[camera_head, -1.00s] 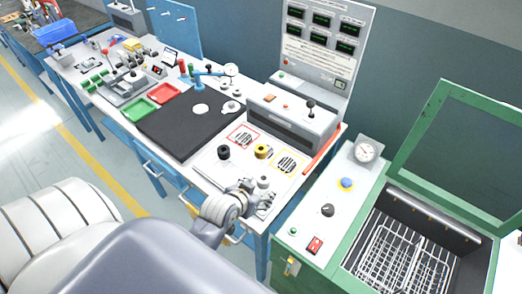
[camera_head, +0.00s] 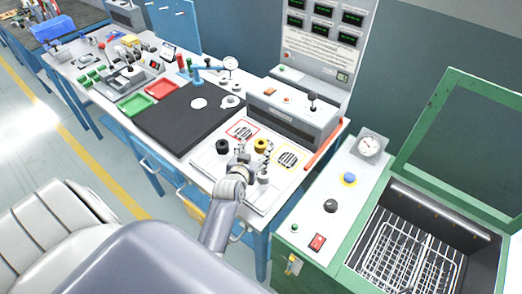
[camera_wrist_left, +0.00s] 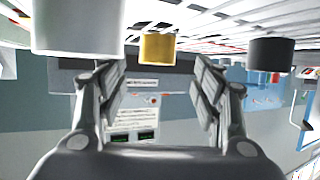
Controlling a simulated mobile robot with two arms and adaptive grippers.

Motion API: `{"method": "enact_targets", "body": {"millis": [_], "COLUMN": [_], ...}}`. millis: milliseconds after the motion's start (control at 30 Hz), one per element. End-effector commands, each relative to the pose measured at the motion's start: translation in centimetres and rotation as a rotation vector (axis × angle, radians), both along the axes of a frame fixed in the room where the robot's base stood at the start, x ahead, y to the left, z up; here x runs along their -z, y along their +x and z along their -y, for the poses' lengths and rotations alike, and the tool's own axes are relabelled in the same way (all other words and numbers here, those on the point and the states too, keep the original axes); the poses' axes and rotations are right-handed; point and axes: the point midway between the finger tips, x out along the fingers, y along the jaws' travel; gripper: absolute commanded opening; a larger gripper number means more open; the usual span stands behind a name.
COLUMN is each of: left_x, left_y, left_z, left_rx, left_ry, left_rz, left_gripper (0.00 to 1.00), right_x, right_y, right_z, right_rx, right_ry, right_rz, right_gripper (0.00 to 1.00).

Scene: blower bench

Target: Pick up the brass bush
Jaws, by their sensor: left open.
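The brass bush (camera_head: 260,145) is a short yellow cylinder standing on the white plate at the right of the bench. My left gripper (camera_head: 252,160) is open and empty, low over the plate, just in front of the bush. In the left wrist view, which is upside down, the brass bush (camera_wrist_left: 157,48) shows beyond and between the open fingers (camera_wrist_left: 157,75). No finger visibly touches it. A black bush (camera_head: 223,146) stands to its left in the head view, and in the wrist view it is at the right (camera_wrist_left: 270,53). My right gripper is out of view.
A pale cylinder (camera_wrist_left: 78,28) is close by the fingers in the wrist view. A grey control box (camera_head: 292,122) stands behind the bush, with a red bar (camera_head: 322,145) to its right. A black mat (camera_head: 185,118) lies left. A green machine (camera_head: 335,215) adjoins right.

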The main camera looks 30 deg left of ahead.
Motion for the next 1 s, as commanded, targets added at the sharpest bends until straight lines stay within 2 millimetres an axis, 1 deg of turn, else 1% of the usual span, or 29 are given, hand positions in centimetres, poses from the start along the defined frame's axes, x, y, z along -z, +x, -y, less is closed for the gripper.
{"method": "enact_targets", "body": {"millis": [167, 400, 500, 633, 900, 933, 967, 1000], "left_x": [0.4, 1.5, 1.8, 1.9, 1.7, 1.7, 1.7, 1.7], "left_y": [0.8, 3.5, 4.3, 5.0, 5.1, 5.1, 5.0, 5.0], "left_z": [-0.2, -0.6, -0.9, -1.1, -1.2, -1.2, -1.2, -1.2], "left_rx": [0.0, 0.0, 0.0, 0.0, 0.0, 0.0, 0.0, 0.0], "left_ry": [0.0, 0.0, -0.001, 0.0, 0.0, 0.0, 0.0, 0.0], "left_rz": [0.001, 0.002, 0.001, 0.0, -0.001, -0.001, -0.001, -0.001], "left_gripper": [0.6, 0.6, 0.6, 0.6, 0.6, 0.56, 0.49, 0.4], "right_x": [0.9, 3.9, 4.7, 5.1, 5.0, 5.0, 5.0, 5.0], "right_y": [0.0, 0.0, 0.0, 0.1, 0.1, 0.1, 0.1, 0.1], "right_z": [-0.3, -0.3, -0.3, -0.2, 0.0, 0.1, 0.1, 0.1], "right_rx": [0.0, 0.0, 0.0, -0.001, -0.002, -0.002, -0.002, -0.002], "right_ry": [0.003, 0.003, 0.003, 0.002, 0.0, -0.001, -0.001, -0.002], "right_rz": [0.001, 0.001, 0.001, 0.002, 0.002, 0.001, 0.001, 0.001], "right_gripper": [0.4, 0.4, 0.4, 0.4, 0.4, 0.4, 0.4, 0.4]}}
